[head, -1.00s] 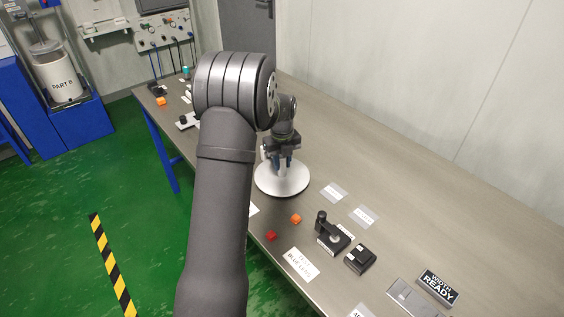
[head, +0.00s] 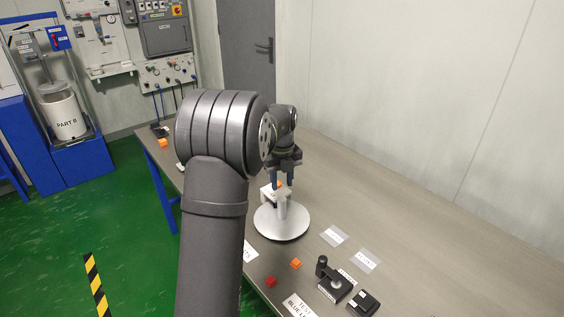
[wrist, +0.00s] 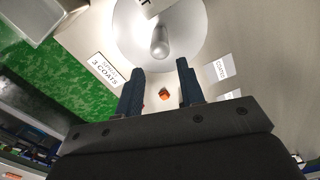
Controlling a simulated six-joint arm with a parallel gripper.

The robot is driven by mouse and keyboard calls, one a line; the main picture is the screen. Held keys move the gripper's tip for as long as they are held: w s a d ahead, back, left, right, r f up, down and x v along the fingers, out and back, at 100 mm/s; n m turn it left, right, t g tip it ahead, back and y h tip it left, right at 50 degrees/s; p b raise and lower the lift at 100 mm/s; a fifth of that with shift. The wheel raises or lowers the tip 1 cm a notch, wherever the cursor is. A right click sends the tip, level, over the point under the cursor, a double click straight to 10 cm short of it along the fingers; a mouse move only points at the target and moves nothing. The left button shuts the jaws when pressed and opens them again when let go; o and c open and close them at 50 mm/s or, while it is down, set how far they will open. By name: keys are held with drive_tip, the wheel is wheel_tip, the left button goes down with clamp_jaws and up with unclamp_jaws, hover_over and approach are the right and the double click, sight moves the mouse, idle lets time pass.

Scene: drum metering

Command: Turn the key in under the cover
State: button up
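My gripper (head: 283,184) is above a white round stand (head: 282,226) with a short post. In the wrist view its two dark blue fingers (wrist: 161,88) are apart with nothing gripped between them. An orange cube (wrist: 165,94) shows in the gap but lies on the table below. The stand (wrist: 190,50) and its post are beyond the fingertips. I cannot make out a key or a cover for certain. A black block with an upright knob (head: 333,283) stands at the front right, with a black box (head: 362,303) beside it.
An orange cube (head: 295,263) and a red cube (head: 271,282) lie before the stand, near the left table edge. Paper labels (head: 334,236) lie to the right. A grey cabinet (head: 163,33) hangs on the back wall. The table's right side (head: 400,225) is clear.

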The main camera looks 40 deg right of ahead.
sight(282, 199)
wheel_tip(282, 199, up, 8)
drive_tip(key=shift+f, duration=0.25)
idle(0.5)
wheel_tip(282, 199, down, 18)
drive_tip(key=shift+r, duration=0.2)
idle(0.3)
